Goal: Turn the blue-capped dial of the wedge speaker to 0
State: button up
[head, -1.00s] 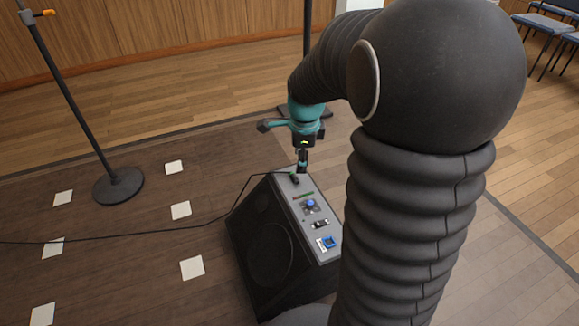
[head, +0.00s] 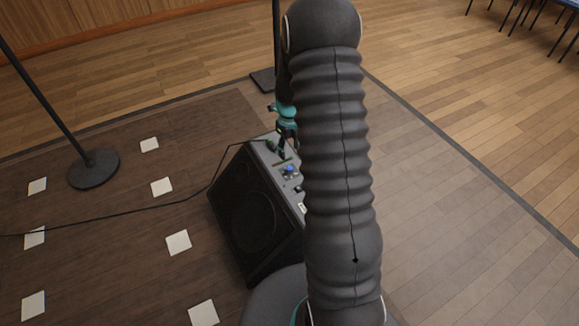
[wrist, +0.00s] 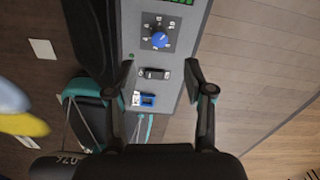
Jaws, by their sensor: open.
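The wedge speaker (head: 245,215) is a black box with a grey sloped control panel. Its blue-capped dial (head: 289,168) is on that panel, and it also shows in the wrist view (wrist: 160,40) on a dark plate with small white marks. The dial's setting is too small to read. My gripper (wrist: 160,78) is open and empty above the panel, and in the wrist view the dial lies beyond its fingertips. In the head view my gripper (head: 283,150) shows near the panel's far end, and my arm hides the panel's right side.
In the wrist view a small black-and-silver fitting (wrist: 154,73) lies between the fingertips and a blue square part (wrist: 148,99) below it. A green display (wrist: 178,1) sits at the top edge. A black cable (head: 130,208) runs to the speaker. A stand base (head: 93,168) is at left.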

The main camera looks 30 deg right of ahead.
aim_at(289, 168)
notch_tip(289, 168, down, 9)
jog(key=shift+f, duration=0.15)
dwell(0.4)
grip_shut()
